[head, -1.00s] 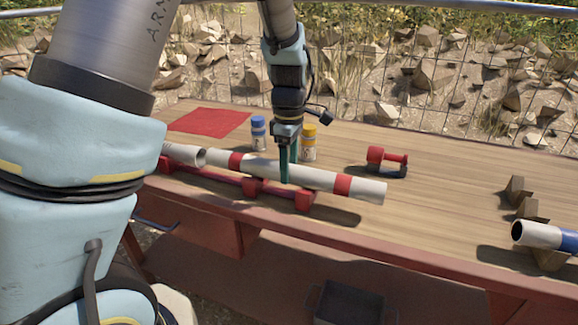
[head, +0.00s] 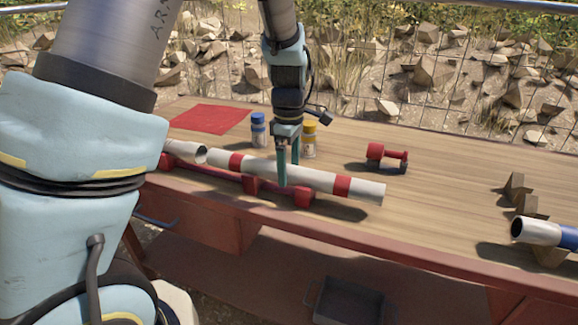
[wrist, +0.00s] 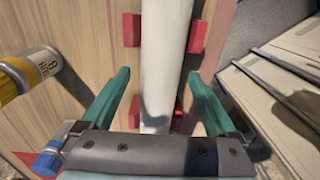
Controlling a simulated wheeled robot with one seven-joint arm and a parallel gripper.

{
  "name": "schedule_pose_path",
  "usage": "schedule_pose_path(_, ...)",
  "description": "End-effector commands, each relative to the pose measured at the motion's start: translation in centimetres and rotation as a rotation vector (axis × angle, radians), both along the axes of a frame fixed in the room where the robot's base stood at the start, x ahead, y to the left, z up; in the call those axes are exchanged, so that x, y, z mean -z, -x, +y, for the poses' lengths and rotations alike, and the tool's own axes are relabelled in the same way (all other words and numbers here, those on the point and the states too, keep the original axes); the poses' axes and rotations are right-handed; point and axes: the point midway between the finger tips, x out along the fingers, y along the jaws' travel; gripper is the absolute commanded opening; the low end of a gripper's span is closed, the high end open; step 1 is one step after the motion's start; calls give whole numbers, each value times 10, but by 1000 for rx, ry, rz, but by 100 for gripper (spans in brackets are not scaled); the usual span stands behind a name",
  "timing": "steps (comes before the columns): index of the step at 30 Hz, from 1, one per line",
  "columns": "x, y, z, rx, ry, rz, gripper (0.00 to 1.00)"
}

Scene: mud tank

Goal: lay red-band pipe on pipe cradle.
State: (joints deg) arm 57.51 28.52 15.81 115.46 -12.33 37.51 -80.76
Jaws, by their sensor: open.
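The red-band pipe (head: 318,179), white with two red bands, lies along the red pipe cradle (head: 228,178). It appears to rest in the cradle's supports, and its right end sticks out past the last one. My gripper (head: 288,173) points down over the pipe's middle, with its green fingers open, one on each side. In the wrist view the white pipe (wrist: 163,45) runs between the spread fingers (wrist: 158,76), with gaps on both sides. Red cradle blocks (wrist: 131,30) show beside it.
Another white pipe (head: 187,151) lies end-on at the left. Blue-capped (head: 258,131) and yellow-capped (head: 309,141) bottles stand just behind my gripper. A red tool (head: 387,157) and a blue-banded pipe (head: 540,233) on wooden blocks are to the right. The table between is clear.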

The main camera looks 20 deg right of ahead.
Motion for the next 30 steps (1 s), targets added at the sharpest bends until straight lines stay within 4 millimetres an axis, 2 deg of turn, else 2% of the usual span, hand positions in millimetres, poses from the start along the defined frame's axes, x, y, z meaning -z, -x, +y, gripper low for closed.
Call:
schedule_pose_path(6,0,0,0,0,-1,1,93)
schedule_pose_path(10,-9,0,0,1,1,-1,93)
schedule_pose_path(22,-83,0,-1,1,3,-2,93)
schedule_pose_path(27,-102,0,0,0,2,-1,93)
schedule_pose_path(30,-107,0,0,-1,0,0,93)
